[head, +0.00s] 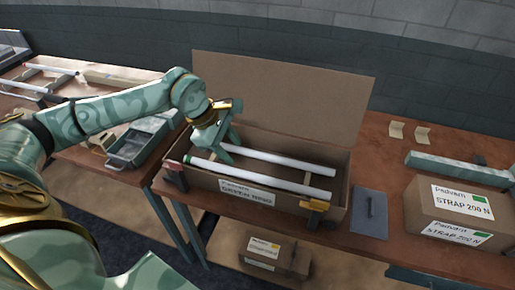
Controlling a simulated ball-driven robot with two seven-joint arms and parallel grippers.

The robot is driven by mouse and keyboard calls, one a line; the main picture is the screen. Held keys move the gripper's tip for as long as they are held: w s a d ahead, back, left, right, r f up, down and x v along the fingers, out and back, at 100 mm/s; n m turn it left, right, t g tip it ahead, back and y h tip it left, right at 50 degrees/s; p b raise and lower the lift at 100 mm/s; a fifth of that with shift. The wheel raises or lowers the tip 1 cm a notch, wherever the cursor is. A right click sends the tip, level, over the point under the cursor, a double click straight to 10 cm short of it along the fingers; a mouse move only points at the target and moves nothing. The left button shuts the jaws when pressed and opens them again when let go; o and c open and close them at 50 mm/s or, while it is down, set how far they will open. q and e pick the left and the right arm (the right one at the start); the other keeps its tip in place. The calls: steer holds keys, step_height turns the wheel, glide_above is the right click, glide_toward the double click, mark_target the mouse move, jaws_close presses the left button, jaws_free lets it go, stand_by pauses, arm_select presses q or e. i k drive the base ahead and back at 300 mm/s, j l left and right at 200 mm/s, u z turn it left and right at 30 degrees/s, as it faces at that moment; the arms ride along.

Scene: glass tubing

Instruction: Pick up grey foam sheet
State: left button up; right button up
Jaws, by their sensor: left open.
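A flat, dark grey rectangular sheet (362,224), which looks like the grey foam sheet, lies on the brown table just right of the open cardboard box (205,183). A small dark strip shows on its middle. My left gripper (229,148) is open over the left end of the box, pointing down, well to the left of the sheet. Two white tubes (275,159) lie lengthwise at the box; the nearer tube (262,181) has a green end near my fingers. I cannot tell whether my fingers touch a tube. My right gripper is not in view.
The raised box lid (290,95) stands behind the box. Orange-yellow and red clamps sit at its front corners. A labelled strap carton (425,215) stands right of the sheet, with a grey-green bar (460,168) behind it. A grey tray (128,147) is at left.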

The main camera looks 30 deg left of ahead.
mark_target(369, 214)
steer(key=l, duration=1.95)
